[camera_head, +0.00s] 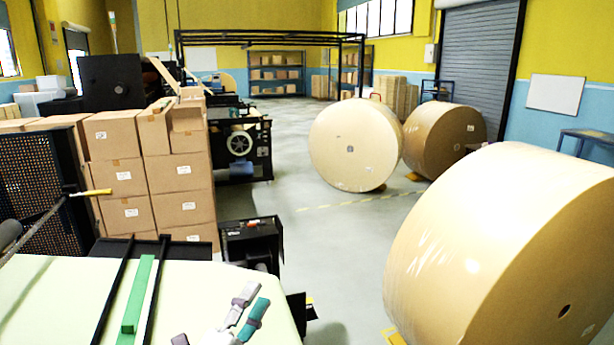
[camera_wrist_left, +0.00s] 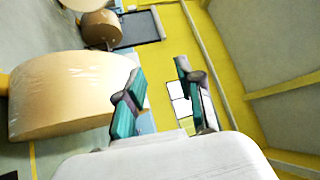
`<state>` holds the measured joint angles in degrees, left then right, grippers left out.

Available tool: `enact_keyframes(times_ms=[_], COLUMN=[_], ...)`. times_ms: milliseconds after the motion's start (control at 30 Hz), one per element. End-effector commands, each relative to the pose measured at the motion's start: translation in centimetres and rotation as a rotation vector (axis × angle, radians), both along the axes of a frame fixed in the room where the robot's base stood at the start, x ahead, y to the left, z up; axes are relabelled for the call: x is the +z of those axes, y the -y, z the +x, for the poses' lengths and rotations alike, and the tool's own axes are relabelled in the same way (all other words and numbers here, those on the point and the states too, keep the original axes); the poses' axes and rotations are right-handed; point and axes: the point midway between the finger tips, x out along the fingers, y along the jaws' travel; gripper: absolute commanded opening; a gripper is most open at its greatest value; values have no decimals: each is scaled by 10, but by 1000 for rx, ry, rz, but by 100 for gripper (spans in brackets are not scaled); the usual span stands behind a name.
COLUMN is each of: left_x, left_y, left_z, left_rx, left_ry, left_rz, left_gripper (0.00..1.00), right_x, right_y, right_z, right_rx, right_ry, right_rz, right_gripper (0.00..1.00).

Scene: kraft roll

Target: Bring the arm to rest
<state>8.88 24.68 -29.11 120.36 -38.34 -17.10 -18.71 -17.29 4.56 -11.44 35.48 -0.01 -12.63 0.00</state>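My left gripper (camera_head: 255,298) is low in the head view, in front of the pale green surface's right edge. In the left wrist view my left gripper (camera_wrist_left: 159,70) has its two teal and grey fingers spread apart, with nothing between them. The wrist camera looks out sideways over the hall, and the fingers touch nothing there. My right gripper is in neither view.
A large kraft roll (camera_head: 500,250) stands at the right, with a second roll (camera_head: 355,145) and third roll (camera_head: 447,135) farther back. Stacked cartons (camera_head: 180,170) stand at the left behind a pale green surface (camera_head: 50,300). Grey floor (camera_head: 330,250) lies open in the middle.

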Motion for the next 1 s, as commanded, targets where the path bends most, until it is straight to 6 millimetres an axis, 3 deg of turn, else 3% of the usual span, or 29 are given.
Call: enact_keyframes(times_ms=[100,200,300,400,600,833,1000], left_x=[-71,-131,-180,-213,-250,-269,-322], left_y=[-53,-84,-102,-110,-115,-113,-112], left_z=[-19,-54,-98,-139,-208,-279,-270], left_rx=[213,375,511,616,769,913,928], left_ry=[-385,-673,-917,-1098,-1360,-1596,-1620], left_rz=[-307,-502,-642,-733,-842,-916,-907], left_gripper=[37,37,37,37,37,37,37], right_x=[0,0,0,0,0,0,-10], right_y=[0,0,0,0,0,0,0], right_z=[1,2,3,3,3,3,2], right_rx=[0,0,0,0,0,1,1], right_ry=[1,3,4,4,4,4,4], right_rz=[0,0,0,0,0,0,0], right_gripper=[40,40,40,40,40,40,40])
